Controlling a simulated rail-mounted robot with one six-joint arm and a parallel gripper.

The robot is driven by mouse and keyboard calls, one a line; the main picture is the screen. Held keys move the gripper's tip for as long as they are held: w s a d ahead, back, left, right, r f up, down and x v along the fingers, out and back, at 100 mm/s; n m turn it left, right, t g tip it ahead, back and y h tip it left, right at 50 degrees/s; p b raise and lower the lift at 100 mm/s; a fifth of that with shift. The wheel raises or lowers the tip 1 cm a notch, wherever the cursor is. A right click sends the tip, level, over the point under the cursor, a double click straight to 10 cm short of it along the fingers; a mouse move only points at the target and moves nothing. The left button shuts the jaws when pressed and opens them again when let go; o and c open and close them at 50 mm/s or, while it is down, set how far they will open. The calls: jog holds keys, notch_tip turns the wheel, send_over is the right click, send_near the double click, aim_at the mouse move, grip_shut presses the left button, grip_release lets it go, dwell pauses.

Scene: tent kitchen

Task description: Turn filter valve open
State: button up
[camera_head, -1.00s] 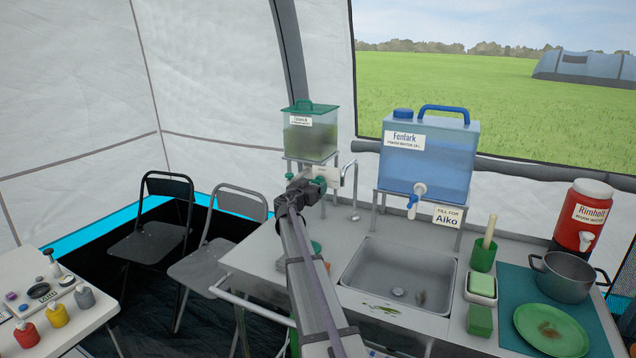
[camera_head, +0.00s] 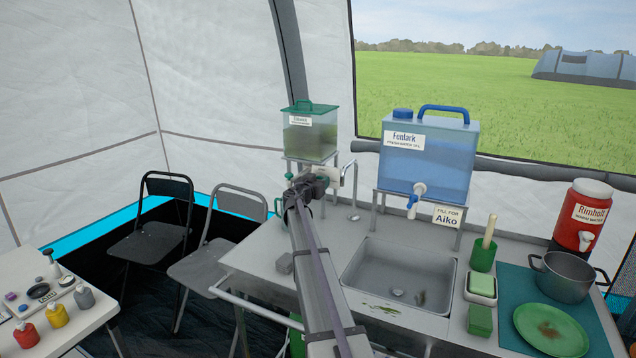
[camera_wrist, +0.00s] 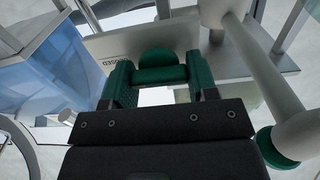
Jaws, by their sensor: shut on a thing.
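The water filter (camera_head: 310,142) is a clear tank with a green lid and greenish water, on a stand at the back left of the counter. My gripper (camera_head: 312,180) is in front of its lower part and hides most of the valve in the head view. In the wrist view my gripper (camera_wrist: 160,85) has its fingers on both sides of the green valve handle (camera_wrist: 158,73) and is shut on it. A pale plate (camera_wrist: 110,50) behind the handle has lettering, partly covered, ending in what looks like "OSED". I cannot tell the valve's exact angle.
A white pipe (camera_wrist: 262,75) with a green end passes close to my gripper on the right of the wrist view. The blue Fenlark tank (camera_head: 430,158) stands to the right, above the sink (camera_head: 352,275). A metal tap (camera_head: 354,212) is between them.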

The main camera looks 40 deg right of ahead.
jog(key=shift+n, duration=0.4)
jog(key=n, duration=0.3)
jog(key=shift+w+n, duration=0.1)
jog(key=shift+n, duration=0.2)
jog(key=n, duration=0.4)
jog(key=shift+a+f+n, duration=0.1)
jog(key=shift+n, duration=0.2)
jog(key=n, duration=0.4)
jog(key=shift+w+f, duration=0.1)
jog(key=shift+n, duration=2.5)
jog(key=o, duration=0.9)
